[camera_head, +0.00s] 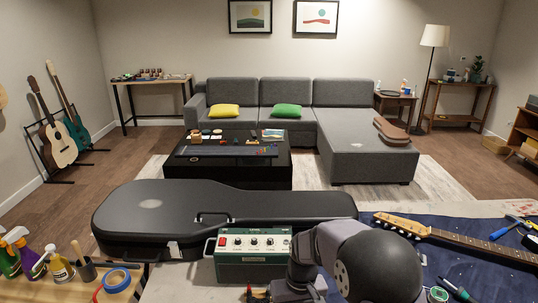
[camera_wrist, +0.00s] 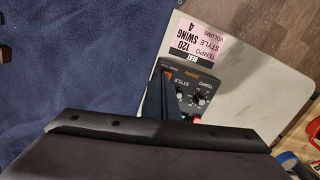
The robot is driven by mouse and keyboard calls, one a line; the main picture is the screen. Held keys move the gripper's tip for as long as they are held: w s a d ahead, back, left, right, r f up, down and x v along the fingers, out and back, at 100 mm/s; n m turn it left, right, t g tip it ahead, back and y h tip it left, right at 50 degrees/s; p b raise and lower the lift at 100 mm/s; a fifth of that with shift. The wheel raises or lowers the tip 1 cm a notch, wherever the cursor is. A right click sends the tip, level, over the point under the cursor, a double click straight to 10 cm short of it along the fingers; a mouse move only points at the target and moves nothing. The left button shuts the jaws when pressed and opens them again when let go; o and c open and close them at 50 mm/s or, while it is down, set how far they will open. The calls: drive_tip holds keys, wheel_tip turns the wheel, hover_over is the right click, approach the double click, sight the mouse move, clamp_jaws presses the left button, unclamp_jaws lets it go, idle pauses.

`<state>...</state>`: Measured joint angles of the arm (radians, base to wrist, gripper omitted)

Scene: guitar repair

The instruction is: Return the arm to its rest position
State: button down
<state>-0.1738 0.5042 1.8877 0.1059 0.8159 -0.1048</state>
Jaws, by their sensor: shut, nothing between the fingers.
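My gripper (camera_wrist: 158,97) shows in the wrist view as narrow dark fingers, shut with nothing between them, pointing up from the dark bar of my wrist. The fingers overlap a small dark device (camera_wrist: 200,88) with STYLE and TEMPO knobs; I cannot tell whether they touch it. A pink panel (camera_wrist: 200,42) beside the device reads 120, STYLE SWING, 4. In the head view my dark arm (camera_head: 370,265) is bent low at the bottom centre, and its fingertips cannot be made out there.
A black guitar case (camera_head: 150,215) and a green amplifier (camera_head: 230,268) stand close left of my arm. A guitar neck (camera_head: 460,238) and tools lie on the blue mat (camera_head: 400,225) at right. Spray bottles (camera_head: 25,245) and blue tape (camera_head: 117,281) are at lower left.

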drive_tip(key=shift+m+h, duration=0.3)
drive_tip(key=shift+m, duration=0.3)
drive_tip(key=s+d, duration=0.1)
drive_tip(key=s, duration=0.1)
drive_tip(key=s+d, duration=0.1)
drive_tip(key=s, duration=0.1)
drive_tip(key=s+d, duration=0.1)
drive_tip(key=s, duration=0.2)
drive_tip(key=shift+s+d+r+p, duration=0.1)
drive_tip(key=shift+d+r+p, duration=0.05)
drive_tip(key=shift+r+p, duration=0.15)
drive_tip(key=s+d+r+p, duration=0.2)
drive_tip(key=s+d+r, duration=0.15)
drive_tip(key=s, duration=0.65)
drive_tip(key=shift+m+t, duration=0.5)
drive_tip(key=shift+m, duration=0.1)
drive_tip(key=r, duration=0.1)
drive_tip(key=d+r+p, duration=0.1)
drive_tip(key=r, duration=0.1)
drive_tip(key=w+d+r+p, duration=0.1)
drive_tip(key=r, duration=0.1)
drive_tip(key=shift+r, duration=0.15)
drive_tip(key=c, duration=2.4)
unclamp_jaws()
drive_tip(key=shift+c, duration=0.2)
